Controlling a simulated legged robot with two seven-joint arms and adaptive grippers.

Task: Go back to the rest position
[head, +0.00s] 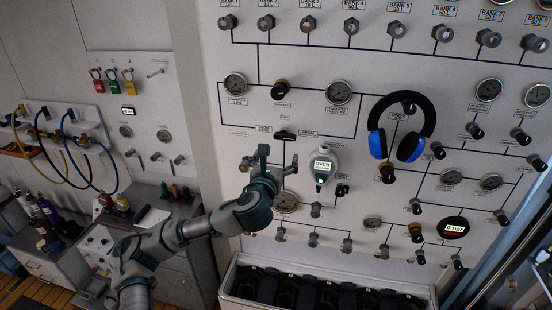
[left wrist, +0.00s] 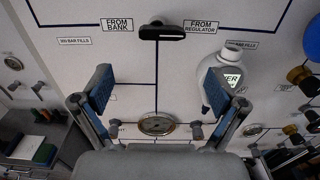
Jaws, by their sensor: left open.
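My left gripper (head: 270,160) is raised in front of the white fill panel (head: 330,60), with its arm coming in from the lower left. In the left wrist view its two blue-padded fingers (left wrist: 158,90) stand wide apart with nothing between them. A black selector handle (head: 285,134) is on the panel just above the gripper. In the left wrist view this handle (left wrist: 162,32) lies horizontal between the "FROM BANK" and "FROM REGULATOR" labels, beyond the fingertips. My right gripper does not show.
Blue-and-black ear defenders (head: 402,128) hang farther right. Knobs and dials stick out from the panel. A trough (head: 232,284) runs below; a cluttered bench (head: 150,218) stands left.

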